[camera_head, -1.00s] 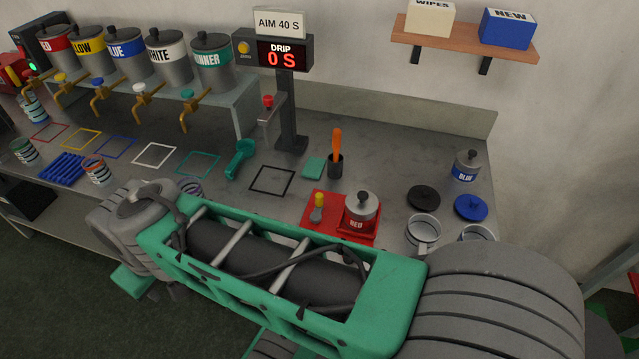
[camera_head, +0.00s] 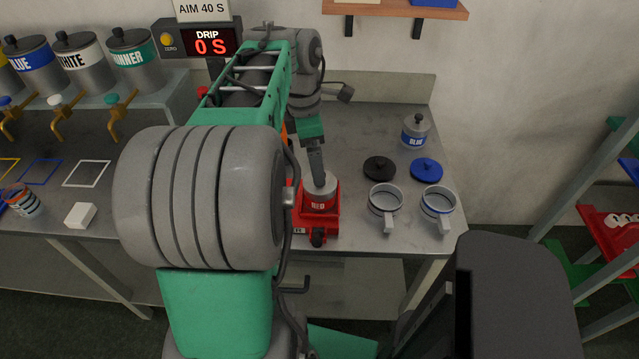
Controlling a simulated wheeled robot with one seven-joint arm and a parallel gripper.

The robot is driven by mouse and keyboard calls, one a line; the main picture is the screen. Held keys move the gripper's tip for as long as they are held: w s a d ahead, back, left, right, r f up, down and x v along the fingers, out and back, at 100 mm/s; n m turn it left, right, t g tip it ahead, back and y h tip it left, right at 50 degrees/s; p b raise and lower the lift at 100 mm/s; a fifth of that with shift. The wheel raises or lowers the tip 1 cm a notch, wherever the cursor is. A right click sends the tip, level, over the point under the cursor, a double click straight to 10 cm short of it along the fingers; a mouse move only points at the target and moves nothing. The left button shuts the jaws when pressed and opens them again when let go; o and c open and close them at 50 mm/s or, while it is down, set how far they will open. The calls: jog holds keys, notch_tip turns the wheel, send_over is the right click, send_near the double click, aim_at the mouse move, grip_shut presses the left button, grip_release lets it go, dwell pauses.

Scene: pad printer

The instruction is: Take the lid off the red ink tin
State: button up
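The red ink tin (camera_head: 319,201) is a small grey tin with a red "RED" label. It stands upright on a red base (camera_head: 331,229) near the table's front edge. Its grey lid (camera_head: 328,182) is on the tin. My gripper (camera_head: 318,178) points down from above, with its dark fingers at the middle of the lid. The fingers hide the lid's knob. I see the fingers edge-on, so I cannot tell whether they are open or shut on the knob.
Two open mugs (camera_head: 384,201) (camera_head: 438,204) stand right of the tin, with a black lid (camera_head: 379,168) and a blue lid (camera_head: 426,169) behind them. A blue ink tin (camera_head: 415,131) stands farther back. A shelf (camera_head: 394,9) hangs above. The DRIP display (camera_head: 210,46) is at back left.

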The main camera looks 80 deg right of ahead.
jog(key=f, duration=0.4)
jog(key=s+f, duration=0.1)
jog(key=f, duration=0.1)
jog(key=shift+d+f+b, duration=0.3)
jog(key=shift+d+f, duration=0.05)
jog(key=shift+f, duration=0.05)
jog(key=c, duration=1.4)
